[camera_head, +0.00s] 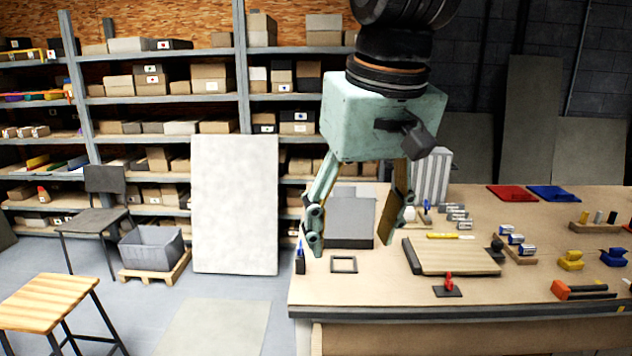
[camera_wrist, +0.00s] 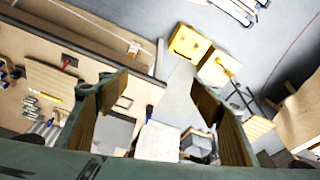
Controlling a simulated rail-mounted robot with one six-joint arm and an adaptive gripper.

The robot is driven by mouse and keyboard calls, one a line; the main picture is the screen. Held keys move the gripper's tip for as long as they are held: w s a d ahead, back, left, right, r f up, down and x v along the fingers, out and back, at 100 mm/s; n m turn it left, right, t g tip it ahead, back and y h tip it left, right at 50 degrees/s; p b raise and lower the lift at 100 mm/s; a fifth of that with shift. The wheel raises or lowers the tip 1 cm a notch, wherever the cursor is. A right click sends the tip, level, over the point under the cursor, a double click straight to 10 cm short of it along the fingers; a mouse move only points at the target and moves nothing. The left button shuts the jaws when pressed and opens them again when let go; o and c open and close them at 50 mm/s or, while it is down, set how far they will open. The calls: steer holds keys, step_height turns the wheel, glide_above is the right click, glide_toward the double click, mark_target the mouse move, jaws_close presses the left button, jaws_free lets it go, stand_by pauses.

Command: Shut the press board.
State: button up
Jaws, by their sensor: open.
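The press board appears to be a pale wooden slab (camera_head: 458,259) with a dark bar along its left edge, lying on the workbench. It looks nearly flat; whether it has a raised or separate leaf, I cannot tell. It also seems to show at the left in the wrist view (camera_wrist: 50,84). A red handle on a small dark plate (camera_head: 448,288) sits just in front of it. My gripper (camera_head: 352,240) is open and empty, fingers pointing down, to the left of the board and apart from it. Its two fingers also frame the wrist view (camera_wrist: 158,84).
A grey box (camera_head: 351,218) stands behind my fingers, with a small black frame (camera_head: 344,264) in front. A dark knob (camera_head: 495,248) is at the board's right. Batteries, yellow and blue blocks and an orange-handled tool (camera_head: 583,291) lie farther right.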

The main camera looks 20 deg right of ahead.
steer(key=w+d+r+m+p, duration=0.1)
steer(key=w+d+r+p, duration=0.15)
steer(key=w, duration=0.45)
steer(key=w+d+r+p, duration=0.1)
steer(key=w+r+p, duration=0.1)
steer(key=w+r, duration=0.35)
steer(key=m+g+p, duration=0.3)
steer(key=p, duration=1.1)
glide_above(345, 186)
step_height(345, 186, down, 8)
steer(key=shift+w+d+f, duration=0.1)
steer(key=shift+w+f, duration=0.2)
steer(key=shift+w, duration=0.05)
steer(key=shift+f, duration=0.1)
steer(key=shift+f+p, duration=0.65)
steer(key=shift+f, duration=6.1)
steer(key=shift+c, duration=0.7)
